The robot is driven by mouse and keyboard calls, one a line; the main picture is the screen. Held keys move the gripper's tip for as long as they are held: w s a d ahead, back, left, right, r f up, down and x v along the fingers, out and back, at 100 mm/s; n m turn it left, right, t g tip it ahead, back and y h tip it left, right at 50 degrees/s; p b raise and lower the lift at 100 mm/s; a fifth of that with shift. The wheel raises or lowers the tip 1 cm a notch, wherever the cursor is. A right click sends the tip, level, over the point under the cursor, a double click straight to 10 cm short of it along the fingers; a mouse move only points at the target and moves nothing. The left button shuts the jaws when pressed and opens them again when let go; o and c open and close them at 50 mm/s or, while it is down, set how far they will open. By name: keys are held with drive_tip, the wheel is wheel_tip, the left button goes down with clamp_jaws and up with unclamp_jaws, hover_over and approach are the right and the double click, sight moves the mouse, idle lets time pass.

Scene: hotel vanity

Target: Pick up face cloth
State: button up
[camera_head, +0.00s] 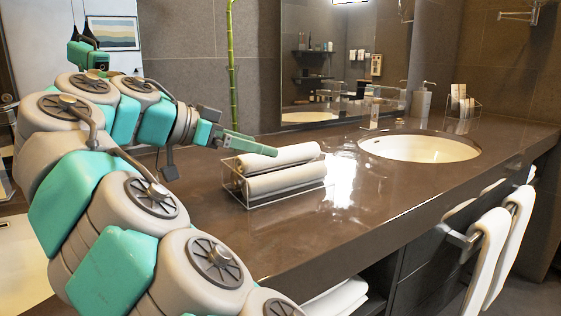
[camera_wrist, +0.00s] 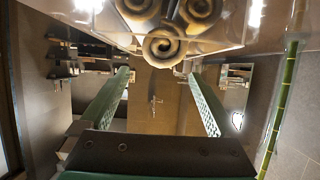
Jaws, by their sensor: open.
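Rolled white face cloths lie in a clear tray on the brown counter. The upper roll (camera_head: 290,156) and the lower front roll (camera_head: 287,180) show in the head view. In the wrist view, three spiral roll ends appear at the top edge, the nearest roll (camera_wrist: 165,46) in the middle. My gripper (camera_head: 268,150) is at the tray's left end, close to the upper roll. In the wrist view my gripper (camera_wrist: 158,76) has its two green fingers wide apart, with nothing held between them. I cannot tell whether a finger touches a roll.
The clear tray (camera_head: 248,200) has thin walls around the rolls. A round sink (camera_head: 420,148) and a faucet (camera_head: 374,108) are to the right. A soap dispenser (camera_head: 422,100) stands behind the sink. A green bamboo stalk (camera_head: 230,60) rises behind the counter. The front counter (camera_head: 350,215) is clear.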

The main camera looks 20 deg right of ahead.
sight(281, 157)
drive_tip(key=shift+w+d+f+b, duration=0.1)
drive_tip(key=shift+d+f+b, duration=0.35)
drive_tip(key=shift+d, duration=0.1)
drive_tip(key=shift+w+d, duration=0.15)
drive_tip(key=shift+d, duration=0.5)
drive_tip(key=shift+x, duration=1.4)
drive_tip(key=shift+a+f, duration=0.1)
drive_tip(key=c, duration=1.4)
